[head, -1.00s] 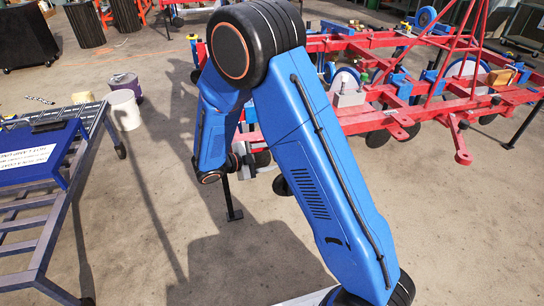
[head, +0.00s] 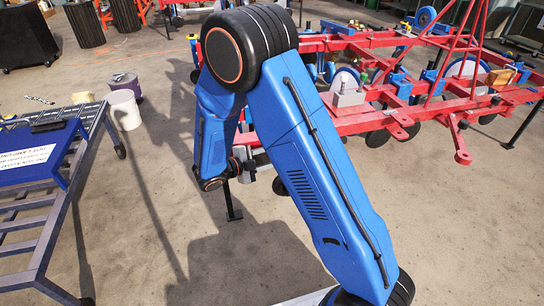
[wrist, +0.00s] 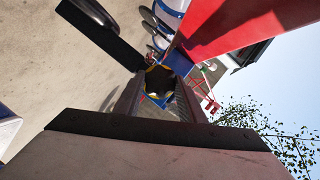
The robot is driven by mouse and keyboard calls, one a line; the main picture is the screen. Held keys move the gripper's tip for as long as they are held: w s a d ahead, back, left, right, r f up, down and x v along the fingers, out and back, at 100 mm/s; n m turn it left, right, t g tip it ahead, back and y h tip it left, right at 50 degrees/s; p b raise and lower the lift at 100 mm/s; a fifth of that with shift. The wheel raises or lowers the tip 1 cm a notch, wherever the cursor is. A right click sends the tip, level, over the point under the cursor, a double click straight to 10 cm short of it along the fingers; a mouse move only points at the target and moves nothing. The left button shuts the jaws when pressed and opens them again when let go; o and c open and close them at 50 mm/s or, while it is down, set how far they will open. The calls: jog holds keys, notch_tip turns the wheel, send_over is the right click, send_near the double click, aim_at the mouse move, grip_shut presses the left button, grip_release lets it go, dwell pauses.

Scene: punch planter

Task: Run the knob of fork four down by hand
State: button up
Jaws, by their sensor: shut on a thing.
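The red planter frame (head: 375,120) stands right of my arm, carrying blue parts and pale discs. My gripper (head: 246,163) is mostly hidden behind my forearm, at the frame's near left end. In the wrist view my gripper's fingers (wrist: 158,100) run away from the camera and close on a small dark thing with yellow specks, framed in blue, which I take for the knob (wrist: 157,80) of fork four. Its shape and fork number cannot be read. A red bar (wrist: 235,25) passes close above it in the picture.
A dark bar (wrist: 100,35) lies close to the upper left in the wrist view. A blue-topped grey rack (head: 40,190) stands left, with a white bucket (head: 124,109) beyond it. The concrete floor between rack and planter is clear.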

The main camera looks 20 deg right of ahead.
jog(key=m+h, duration=0.2)
jog(key=m, duration=0.4)
jog(key=m+g+h, duration=0.1)
jog(key=m+h, duration=0.1)
jog(key=m, duration=0.5)
jog(key=f+m+h, duration=0.1)
jog(key=m+h, duration=0.1)
jog(key=m, duration=0.5)
jog(key=shift+w+h, duration=0.1)
jog(key=shift+h, duration=0.2)
jog(key=shift+m+g, duration=0.4)
jog(key=shift+m, duration=0.1)
jog(key=o, duration=1)
jog(key=shift+o, duration=0.2)
